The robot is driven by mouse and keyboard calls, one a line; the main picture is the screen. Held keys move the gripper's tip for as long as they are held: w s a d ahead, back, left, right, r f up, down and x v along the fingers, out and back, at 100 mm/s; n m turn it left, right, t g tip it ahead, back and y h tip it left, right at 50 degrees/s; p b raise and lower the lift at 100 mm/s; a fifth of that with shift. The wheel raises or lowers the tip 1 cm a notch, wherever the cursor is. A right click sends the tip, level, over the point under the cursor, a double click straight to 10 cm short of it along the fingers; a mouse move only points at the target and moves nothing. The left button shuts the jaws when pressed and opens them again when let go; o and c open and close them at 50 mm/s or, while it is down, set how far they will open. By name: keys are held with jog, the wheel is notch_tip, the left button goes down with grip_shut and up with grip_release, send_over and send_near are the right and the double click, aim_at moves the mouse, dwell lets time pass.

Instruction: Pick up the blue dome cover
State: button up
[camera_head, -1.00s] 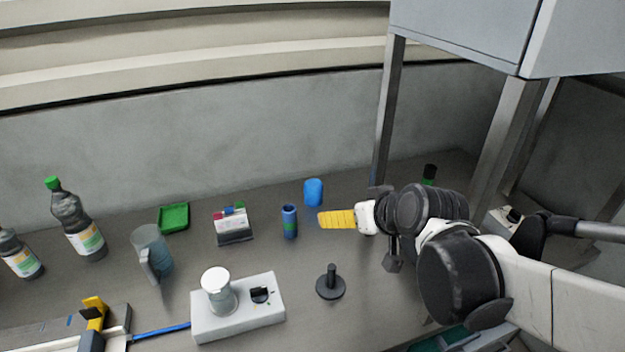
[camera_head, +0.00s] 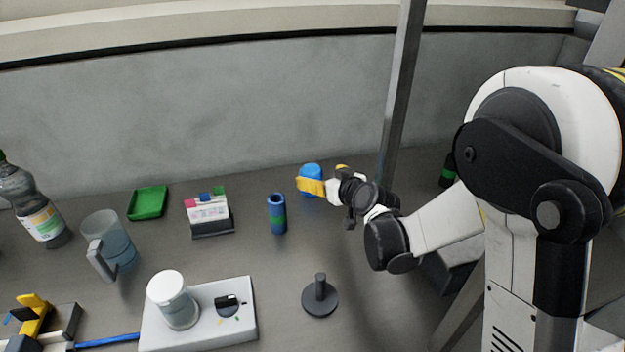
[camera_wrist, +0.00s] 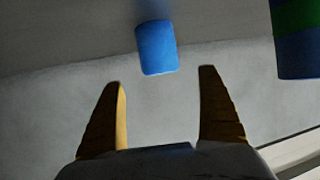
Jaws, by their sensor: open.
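The blue dome cover (camera_head: 311,170) stands on the grey table near the back wall, its lower part hidden behind a yellow finger of my gripper (camera_head: 318,182) in the head view. In the wrist view the blue dome cover (camera_wrist: 157,48) shows just beyond the fingertips, roughly midway between them. My gripper (camera_wrist: 162,78) is open and empty, with a clear gap between its two yellow fingers. I cannot tell whether a finger touches the cover.
A blue can with a green band (camera_head: 277,214) stands left of the gripper. A card holder (camera_head: 210,228), green tray (camera_head: 147,203), jug (camera_head: 110,246) and white device (camera_head: 235,292) lie further left. A black stand (camera_head: 320,297) is in front; a metal post (camera_head: 402,90) rises to the right.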

aim_at(311, 170)
jog(key=x, duration=0.6)
jog(key=shift+w+a+r, duration=0.15)
jog(key=shift+w+a, duration=0.05)
jog(key=c, duration=1.2)
